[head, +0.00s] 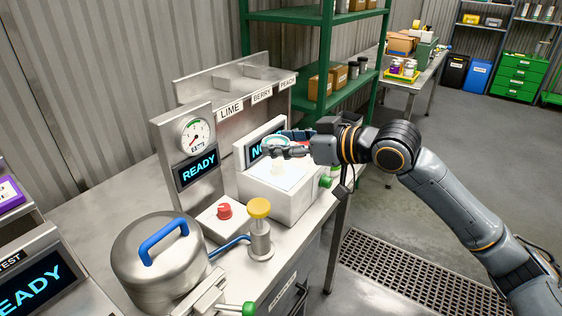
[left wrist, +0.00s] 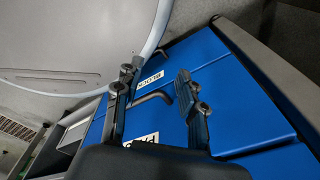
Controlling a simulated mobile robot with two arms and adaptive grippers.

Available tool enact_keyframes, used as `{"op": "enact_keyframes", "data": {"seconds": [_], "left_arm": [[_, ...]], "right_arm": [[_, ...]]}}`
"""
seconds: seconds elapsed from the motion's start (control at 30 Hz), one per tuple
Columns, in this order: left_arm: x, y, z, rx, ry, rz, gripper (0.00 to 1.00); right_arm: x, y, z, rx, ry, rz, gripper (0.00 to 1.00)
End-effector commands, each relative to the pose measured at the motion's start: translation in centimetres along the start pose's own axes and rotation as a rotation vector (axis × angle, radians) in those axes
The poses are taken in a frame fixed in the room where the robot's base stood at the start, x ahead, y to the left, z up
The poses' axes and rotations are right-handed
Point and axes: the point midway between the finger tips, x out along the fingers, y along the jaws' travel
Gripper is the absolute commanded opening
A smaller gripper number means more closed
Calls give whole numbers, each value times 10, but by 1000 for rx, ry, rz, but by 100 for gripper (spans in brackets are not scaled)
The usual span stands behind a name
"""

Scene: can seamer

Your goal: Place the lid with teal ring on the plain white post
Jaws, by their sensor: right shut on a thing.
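The lid with the teal ring (head: 270,142) is in my right gripper (head: 283,148), which is shut on it. The gripper holds it above the white box-shaped station (head: 275,199), in front of its partly hidden display. A pale white post (head: 278,168) stands on the bright top of that station, just below the gripper. I cannot tell whether the lid touches the post. My left gripper (left wrist: 158,85) shows only in the left wrist view; its fingers are apart and empty, in front of a blue surface (left wrist: 235,95) with a grey handle (left wrist: 153,98).
A gauge panel reading READY (head: 198,172) stands left of the station. A steel pot with a blue handle (head: 160,258), a red button (head: 224,211) and a yellow-topped valve (head: 260,220) are nearer. A green shelf rack (head: 325,70) stands behind.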

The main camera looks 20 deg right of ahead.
Motion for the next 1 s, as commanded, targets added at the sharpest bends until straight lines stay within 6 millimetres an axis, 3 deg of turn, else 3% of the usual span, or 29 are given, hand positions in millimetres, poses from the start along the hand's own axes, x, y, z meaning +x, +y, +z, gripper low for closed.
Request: {"op": "enact_keyframes", "data": {"seconds": [0.23,0.4,0.73,1.0], "left_arm": [[-14,10,-3,-1,2,12,40],[-17,12,-4,2,3,15,40],[-20,9,-3,3,1,11,40],[-30,6,-3,2,-1,8,40]], "right_arm": [[42,52,14,9,-1,1,41],[66,73,42,6,-1,0,41],[87,91,67,4,-2,-1,41],[94,91,93,1,0,1,41]]}}
